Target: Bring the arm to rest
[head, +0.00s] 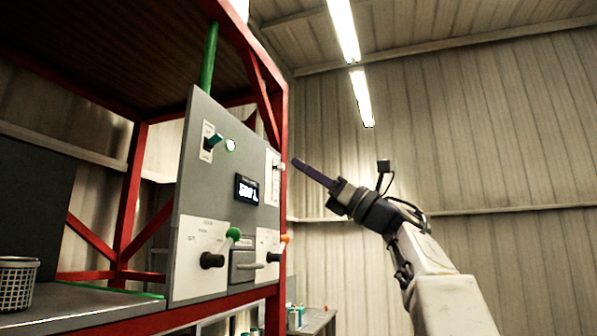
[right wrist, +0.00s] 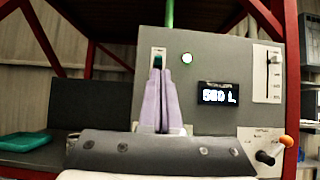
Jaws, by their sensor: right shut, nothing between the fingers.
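My right gripper (head: 312,172) is raised to the right of a grey control panel, with its fingers shut together and empty. In the right wrist view my shut fingers (right wrist: 162,100) point up in front of the panel and cover part of its lower left. In the head view a gap shows between the fingertips and the panel (head: 205,165). My left gripper is in neither view.
The panel carries a green-tipped switch (head: 213,141), a lit display (head: 246,189), a green-knobbed lever (head: 234,234) and an orange-knobbed lever (head: 284,239). A red frame (head: 130,195) surrounds it. A wire basket (head: 17,284) stands at left. Open space lies right of the panel.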

